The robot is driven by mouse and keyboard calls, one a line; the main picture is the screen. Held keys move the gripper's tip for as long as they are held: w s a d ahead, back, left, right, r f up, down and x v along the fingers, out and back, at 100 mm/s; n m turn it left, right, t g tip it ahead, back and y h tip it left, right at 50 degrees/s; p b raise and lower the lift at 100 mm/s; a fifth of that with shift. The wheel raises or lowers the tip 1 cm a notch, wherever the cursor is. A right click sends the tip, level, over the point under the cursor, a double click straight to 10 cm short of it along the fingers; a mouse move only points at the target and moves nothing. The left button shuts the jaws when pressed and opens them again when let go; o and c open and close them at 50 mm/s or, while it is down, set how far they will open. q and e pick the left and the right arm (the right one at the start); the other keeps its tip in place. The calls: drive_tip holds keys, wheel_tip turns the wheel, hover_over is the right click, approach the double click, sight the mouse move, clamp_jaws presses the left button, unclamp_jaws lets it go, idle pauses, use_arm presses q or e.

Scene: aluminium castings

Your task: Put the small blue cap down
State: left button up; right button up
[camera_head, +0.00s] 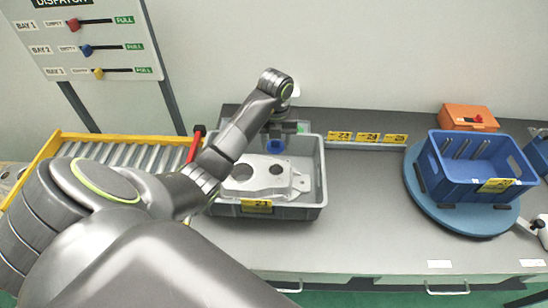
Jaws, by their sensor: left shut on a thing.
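The small blue cap (275,147) shows at the fingertips of my left gripper (276,138), at the back part of the grey bin. The gripper is shut on it and points down. Whether the cap touches anything beneath it I cannot tell. The grey bin (268,212) stands on the bench and holds a flat aluminium casting (262,178) with holes in it. My left arm comes in from the left and hides part of the bin's left side. My right gripper is not in view.
A blue crate (470,189) with a yellow label sits on a round blue turntable (428,205) at the right. An orange box (468,116) stands behind it. A yellow-framed roller conveyor (120,150) is at the left. The bench (365,215) between bin and turntable is clear.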

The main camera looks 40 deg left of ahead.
use_arm(q)
drive_tip(key=shift+s+d+f, duration=0.1)
drive_tip(key=shift+f, duration=0.05)
drive_tip(key=b, duration=0.6)
hover_over(276, 164)
drive_tip(key=s+d, duration=0.1)
drive_tip(key=s, duration=0.1)
wheel_tip(276, 164, down, 6)
drive_tip(key=r, duration=0.1)
drive_tip(key=f, duration=0.2)
drive_tip(key=f+b, duration=0.1)
drive_tip(key=f, duration=0.1)
drive_tip(key=shift+d+f, duration=0.2)
drive_tip(key=shift+f, duration=0.2)
